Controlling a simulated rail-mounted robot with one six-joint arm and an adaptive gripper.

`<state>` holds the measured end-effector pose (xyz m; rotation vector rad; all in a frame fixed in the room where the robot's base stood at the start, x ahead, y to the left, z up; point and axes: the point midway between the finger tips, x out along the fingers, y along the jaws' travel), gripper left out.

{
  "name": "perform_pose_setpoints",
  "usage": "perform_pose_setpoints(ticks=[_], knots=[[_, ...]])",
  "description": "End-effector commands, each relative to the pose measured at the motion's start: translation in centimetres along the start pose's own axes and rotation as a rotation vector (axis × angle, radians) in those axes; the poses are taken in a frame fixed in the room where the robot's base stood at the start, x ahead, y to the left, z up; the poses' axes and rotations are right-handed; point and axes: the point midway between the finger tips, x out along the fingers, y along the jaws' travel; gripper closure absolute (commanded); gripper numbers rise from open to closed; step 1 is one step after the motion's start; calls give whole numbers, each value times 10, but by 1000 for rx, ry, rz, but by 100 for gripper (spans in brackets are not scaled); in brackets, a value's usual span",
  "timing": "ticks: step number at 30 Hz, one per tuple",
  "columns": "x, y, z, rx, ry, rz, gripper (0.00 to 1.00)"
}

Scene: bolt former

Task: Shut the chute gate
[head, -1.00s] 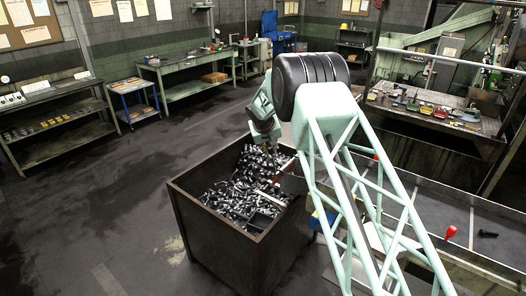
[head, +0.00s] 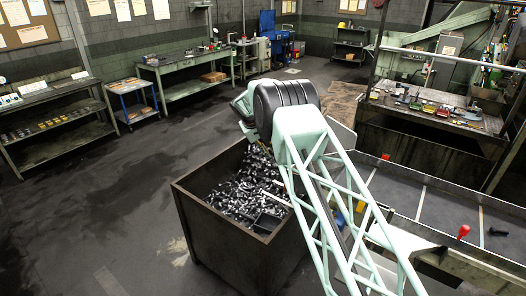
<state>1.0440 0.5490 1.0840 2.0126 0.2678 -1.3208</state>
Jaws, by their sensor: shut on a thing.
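My arm (head: 310,150) reaches up and away from the lower right, over the right side of the parts bin. Its rounded dark joint (head: 283,105) and a pale green wrist part (head: 243,105) show above the bin's far edge. My gripper's fingers are hidden behind the arm. I cannot make out the chute gate; the arm covers the area between the bin and the long trough (head: 440,205) at the right.
The dark open bin (head: 225,228) holds many small metal parts. A small dark object (head: 497,232) lies in the trough. A cluttered bench (head: 435,105) stands behind it. Shelves and benches (head: 185,70) line the back and left. The floor left of the bin is clear.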

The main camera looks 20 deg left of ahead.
Motion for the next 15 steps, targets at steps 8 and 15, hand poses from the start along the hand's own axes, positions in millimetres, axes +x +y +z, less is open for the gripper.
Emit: perform_pose_setpoints(ticks=[8,15], knots=[[8,17,3,2,-26,19,100],[9,18,3,1,-29,21,100]])
